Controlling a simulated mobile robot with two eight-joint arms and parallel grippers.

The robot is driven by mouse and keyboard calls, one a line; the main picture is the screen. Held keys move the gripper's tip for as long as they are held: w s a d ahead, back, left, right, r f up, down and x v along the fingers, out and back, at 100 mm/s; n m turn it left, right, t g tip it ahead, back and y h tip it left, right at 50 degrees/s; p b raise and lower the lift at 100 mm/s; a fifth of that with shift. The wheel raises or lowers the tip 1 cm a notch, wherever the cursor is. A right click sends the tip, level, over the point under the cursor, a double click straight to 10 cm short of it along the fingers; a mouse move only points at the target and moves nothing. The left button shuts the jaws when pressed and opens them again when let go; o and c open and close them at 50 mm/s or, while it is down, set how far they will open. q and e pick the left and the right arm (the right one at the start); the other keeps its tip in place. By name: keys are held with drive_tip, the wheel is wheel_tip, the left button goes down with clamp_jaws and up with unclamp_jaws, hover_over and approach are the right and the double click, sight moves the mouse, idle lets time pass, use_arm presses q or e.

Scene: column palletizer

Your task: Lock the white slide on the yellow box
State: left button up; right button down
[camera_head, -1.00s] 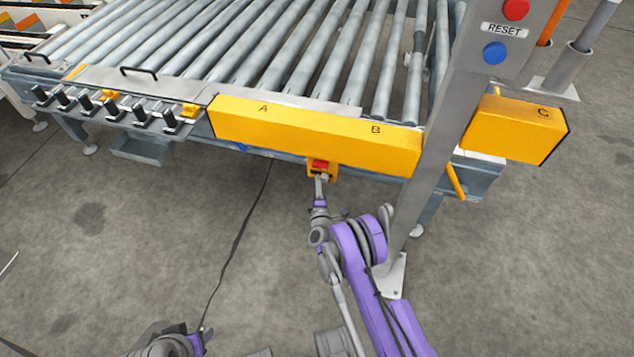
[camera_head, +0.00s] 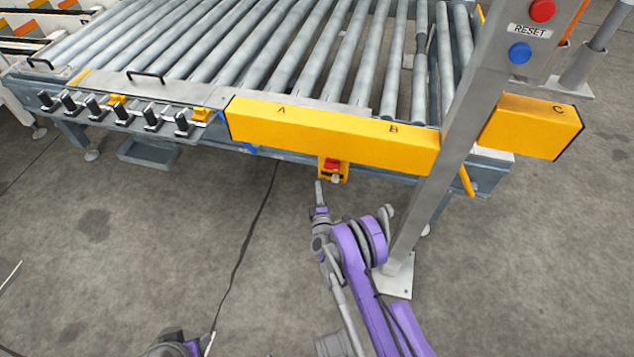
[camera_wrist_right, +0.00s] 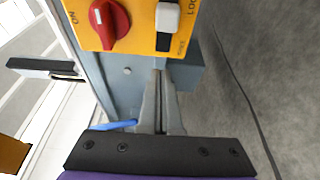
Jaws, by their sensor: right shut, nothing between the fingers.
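The small yellow box (camera_head: 341,177) hangs under the long yellow beam, with a red knob (camera_head: 332,163) on it. In the right wrist view the yellow box (camera_wrist_right: 139,30) fills the top, with the red rotary knob (camera_wrist_right: 116,24) at left. To the knob's right, the white slide (camera_wrist_right: 167,16) sits in the upper part of its visible black slot; dark slot shows below it. My right gripper (camera_head: 318,182) is shut and empty, just in front of and left of the box, apart from it. Its fingertips (camera_wrist_right: 160,76) point at the box below the slot. My left gripper (camera_head: 195,346) is mostly cut off at the bottom edge.
The roller conveyor (camera_head: 225,60) lies behind the yellow beam (camera_head: 335,140). A grey post (camera_head: 440,150) with a blue button (camera_head: 520,53) and red button (camera_head: 541,10) stands right of my right arm.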

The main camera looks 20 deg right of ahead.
drive_tip(key=p+v, duration=0.1)
drive_tip(key=v, duration=0.5)
drive_tip(key=shift+s, duration=0.35)
drive_tip(key=shift+d, duration=0.1)
